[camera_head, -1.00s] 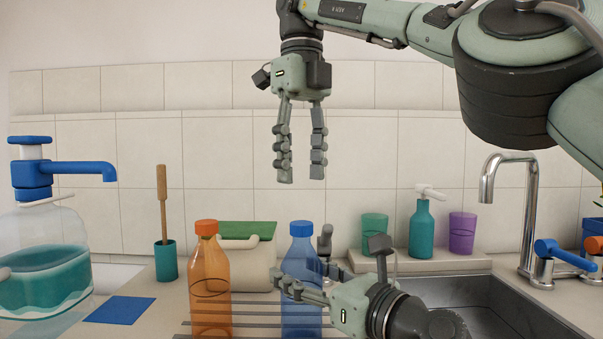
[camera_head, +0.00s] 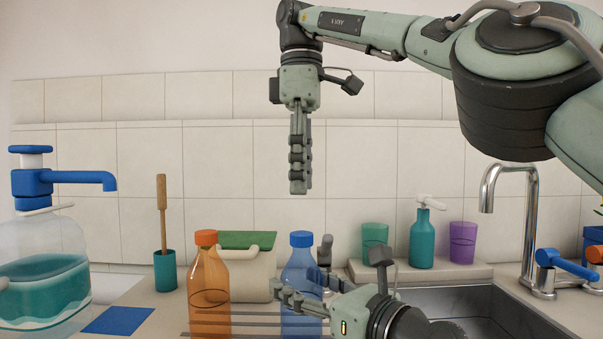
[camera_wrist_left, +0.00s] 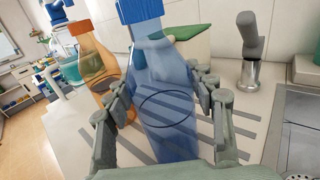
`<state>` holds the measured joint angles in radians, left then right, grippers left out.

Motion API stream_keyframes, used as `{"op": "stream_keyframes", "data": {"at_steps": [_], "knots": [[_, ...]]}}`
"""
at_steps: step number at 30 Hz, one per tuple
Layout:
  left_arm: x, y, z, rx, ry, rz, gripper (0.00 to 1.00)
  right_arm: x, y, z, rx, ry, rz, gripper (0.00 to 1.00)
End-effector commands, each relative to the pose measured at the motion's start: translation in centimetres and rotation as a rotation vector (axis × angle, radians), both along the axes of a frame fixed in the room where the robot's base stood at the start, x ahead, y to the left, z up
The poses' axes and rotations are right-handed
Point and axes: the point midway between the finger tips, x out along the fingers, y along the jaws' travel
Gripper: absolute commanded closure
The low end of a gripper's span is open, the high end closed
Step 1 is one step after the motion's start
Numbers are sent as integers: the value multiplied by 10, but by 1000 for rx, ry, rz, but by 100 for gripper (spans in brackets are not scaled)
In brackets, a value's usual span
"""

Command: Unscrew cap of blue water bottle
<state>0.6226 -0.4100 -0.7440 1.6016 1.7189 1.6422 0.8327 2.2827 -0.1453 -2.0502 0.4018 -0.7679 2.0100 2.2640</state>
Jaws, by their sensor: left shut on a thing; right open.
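The blue water bottle (camera_head: 300,262), see-through with a blue cap (camera_head: 302,239), stands upright at the front middle. My left gripper (camera_head: 297,280) reaches in from the right and is shut around its body, below the cap. The left wrist view shows the bottle (camera_wrist_left: 160,100) between the two fingers, with the cap (camera_wrist_left: 138,9) cut by the top edge. My right gripper (camera_head: 300,187) hangs fingers-down above the cap, clear of it. It is open and empty, and its fingers overlap in the head view.
An orange bottle (camera_head: 209,290) with an orange cap stands close left of the blue one. A sink (camera_head: 470,303) with a chrome tap (camera_head: 530,215) is at the right. Behind are a white canister (camera_head: 247,270), a soap dispenser (camera_head: 422,235) and cups.

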Motion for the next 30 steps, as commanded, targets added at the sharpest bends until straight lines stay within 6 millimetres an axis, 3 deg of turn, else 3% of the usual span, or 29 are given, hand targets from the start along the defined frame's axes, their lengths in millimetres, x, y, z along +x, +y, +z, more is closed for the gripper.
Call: {"op": "stream_keyframes", "data": {"at_steps": [4,11,24,30], "knots": [[0,0,0,0,0,0,100,0,0,0,0,0,-178,53],[0,0,0,0,0,0,100,1,-1,-7,-2,4,-259,53],[0,0,0,0,0,0,100,0,-1,-62,-1,0,-255,53],[0,0,0,0,0,0,100,0,-1,-78,0,0,-255,53]]}}
